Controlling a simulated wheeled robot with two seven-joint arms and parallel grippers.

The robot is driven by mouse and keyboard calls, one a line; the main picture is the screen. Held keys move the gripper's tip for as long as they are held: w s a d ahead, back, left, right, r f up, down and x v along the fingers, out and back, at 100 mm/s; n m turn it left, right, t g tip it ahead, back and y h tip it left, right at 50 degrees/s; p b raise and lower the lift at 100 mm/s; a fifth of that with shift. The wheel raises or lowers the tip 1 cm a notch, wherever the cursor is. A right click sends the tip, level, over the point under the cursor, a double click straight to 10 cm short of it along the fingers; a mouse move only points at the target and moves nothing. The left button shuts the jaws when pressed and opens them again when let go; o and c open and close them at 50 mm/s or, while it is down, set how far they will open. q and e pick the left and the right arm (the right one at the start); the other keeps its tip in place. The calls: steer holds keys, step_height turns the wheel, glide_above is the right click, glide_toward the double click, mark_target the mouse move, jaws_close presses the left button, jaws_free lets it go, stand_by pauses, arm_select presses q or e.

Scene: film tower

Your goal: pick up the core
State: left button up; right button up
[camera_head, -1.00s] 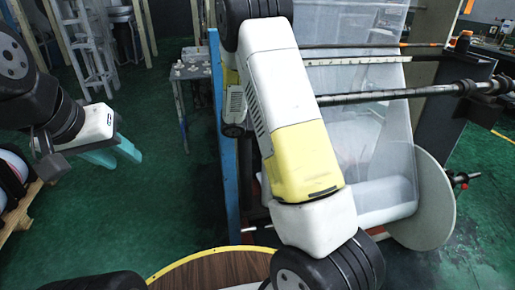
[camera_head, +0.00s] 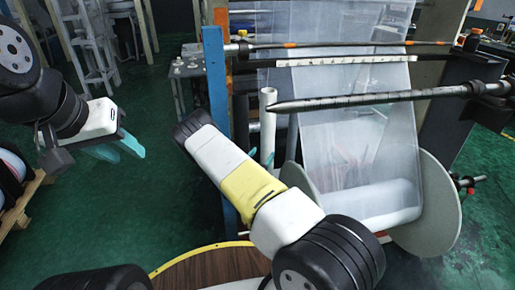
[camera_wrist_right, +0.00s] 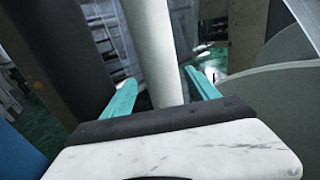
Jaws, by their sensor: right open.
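The core, a white tube (camera_head: 268,122), stands upright in front of the machine frame in the head view; the arm hides its lower part. In the right wrist view the core (camera_wrist_right: 152,45) runs down between the two teal fingers of my right gripper (camera_wrist_right: 161,92). The fingers are spread, with a gap showing beside the core on the right; I cannot tell whether either touches it. In the head view the right gripper's fingers are mostly hidden. My left gripper (camera_head: 118,148) is at the left, empty, its teal fingers apart.
A blue post (camera_head: 214,110) stands just left of the core. A dark pointed shaft (camera_head: 370,99) crosses beside the core's top. A clear film sheet (camera_head: 345,135) hangs behind, down to a roll with a round pale disc (camera_head: 435,205).

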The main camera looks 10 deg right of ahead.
steer(key=x, duration=0.9)
steer(key=shift+r, duration=0.15)
jaws_close()
